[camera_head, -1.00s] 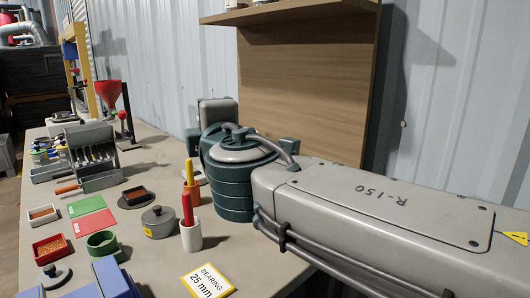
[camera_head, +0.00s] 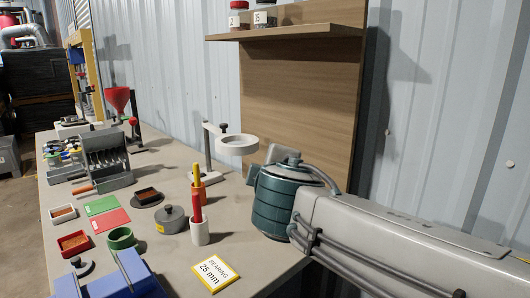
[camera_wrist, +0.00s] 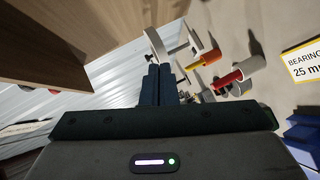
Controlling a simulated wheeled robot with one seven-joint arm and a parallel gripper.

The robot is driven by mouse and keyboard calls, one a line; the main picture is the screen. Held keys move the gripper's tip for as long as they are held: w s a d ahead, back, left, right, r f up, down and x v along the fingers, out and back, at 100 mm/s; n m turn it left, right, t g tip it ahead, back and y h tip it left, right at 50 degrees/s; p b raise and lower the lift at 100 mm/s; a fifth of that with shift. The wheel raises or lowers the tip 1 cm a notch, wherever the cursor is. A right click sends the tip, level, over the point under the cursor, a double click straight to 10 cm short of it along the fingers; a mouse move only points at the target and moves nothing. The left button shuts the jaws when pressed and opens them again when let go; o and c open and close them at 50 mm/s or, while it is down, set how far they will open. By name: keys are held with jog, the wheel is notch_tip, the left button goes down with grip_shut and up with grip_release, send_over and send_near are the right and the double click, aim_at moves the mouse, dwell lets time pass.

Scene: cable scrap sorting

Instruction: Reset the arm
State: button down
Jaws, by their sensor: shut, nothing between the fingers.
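My gripper (camera_wrist: 158,82) shows in the wrist view with its two dark fingers together, shut and empty. It points out over the bench, with the ring stand and the cups beyond its tips. In the head view my grey arm and its dark teal joint fill the right side, and the gripper itself is not visible there.
The bench (camera_head: 235,255) holds a ring stand (camera_head: 237,145), white cup with red stick (camera_head: 199,230), grey lidded pot (camera_head: 172,220), green ring (camera_head: 122,238), bearing sign (camera_head: 216,271) and blue box (camera_head: 125,279). A shelf (camera_head: 290,31) with jars stands behind.

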jog(key=s+d+f+m+g+h+p, duration=0.2)
jog(key=s+d+f+m+g+p, duration=0.15)
jog(key=d, duration=0.25)
jog(key=s+d+f+m+g+h+p, duration=0.2)
jog(key=d+f+m+p, duration=0.1)
jog(key=d+m, duration=0.25)
jog(key=s+d+f+m+g+y+p, duration=0.2)
jog(key=s+f+m+g+p, duration=0.3)
jog(key=s, duration=0.6)
jog(key=shift+f+m+g+y, duration=0.55)
jog(key=shift+m+g, duration=0.1)
jog(key=shift+m, duration=0.15)
